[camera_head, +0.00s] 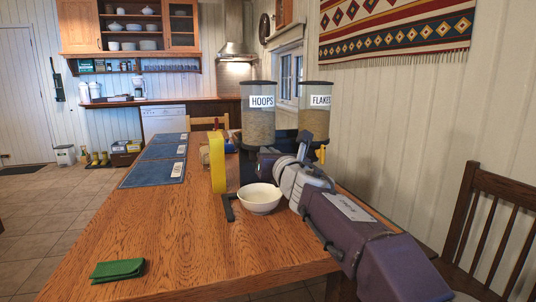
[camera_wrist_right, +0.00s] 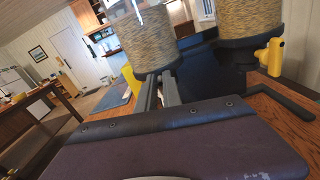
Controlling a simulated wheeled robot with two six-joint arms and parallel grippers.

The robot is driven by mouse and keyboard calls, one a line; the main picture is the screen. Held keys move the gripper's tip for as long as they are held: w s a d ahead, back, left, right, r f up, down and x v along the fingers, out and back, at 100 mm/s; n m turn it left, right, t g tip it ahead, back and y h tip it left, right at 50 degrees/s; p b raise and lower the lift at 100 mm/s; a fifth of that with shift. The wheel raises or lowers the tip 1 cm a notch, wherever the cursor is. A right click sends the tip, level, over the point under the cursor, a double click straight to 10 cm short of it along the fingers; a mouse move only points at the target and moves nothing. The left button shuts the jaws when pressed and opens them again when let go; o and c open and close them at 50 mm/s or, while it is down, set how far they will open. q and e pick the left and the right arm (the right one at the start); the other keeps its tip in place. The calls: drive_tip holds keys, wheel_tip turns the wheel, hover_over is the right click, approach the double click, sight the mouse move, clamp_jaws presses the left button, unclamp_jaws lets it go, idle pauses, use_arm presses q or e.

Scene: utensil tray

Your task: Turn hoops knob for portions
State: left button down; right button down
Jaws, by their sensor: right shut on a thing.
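The hoops dispenser (camera_head: 258,122) is a clear canister with a dark lid and a HOOPS label, full of cereal. It stands on a black base beside the flakes dispenser (camera_head: 318,112). My right gripper (camera_head: 272,160) is at the hoops outlet, below the canister, shut on the hoops knob. The knob itself is hidden by the fingers. The right wrist view shows the fingers (camera_wrist_right: 160,92) close together under the hoops canister (camera_wrist_right: 147,40). A white bowl (camera_head: 260,200) stands in front, below the gripper, and looks empty. My left gripper is not in view.
The yellow flakes knob (camera_head: 321,154) is right of my gripper. An upright yellow object (camera_head: 217,163) stands left of the bowl. Blue placemats (camera_head: 155,173) lie along the table's left side, and a folded green cloth (camera_head: 118,270) near the front. The front middle of the table is clear.

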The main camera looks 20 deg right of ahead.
drive_tip(key=shift+a+f+m+p, duration=0.2)
drive_tip(key=shift+f+m, duration=0.7)
drive_tip(key=shift+m, duration=4.8)
drive_tip(key=shift+d+f+m+p, duration=0.2)
drive_tip(key=shift+f+m, duration=0.7)
drive_tip(key=shift+m, duration=4.8)
drive_tip(key=shift+a+f+m+p, duration=0.2)
drive_tip(key=shift+f+m, duration=0.7)
drive_tip(key=shift+m, duration=4.8)
drive_tip(key=c, duration=1.5)
unclamp_jaws()
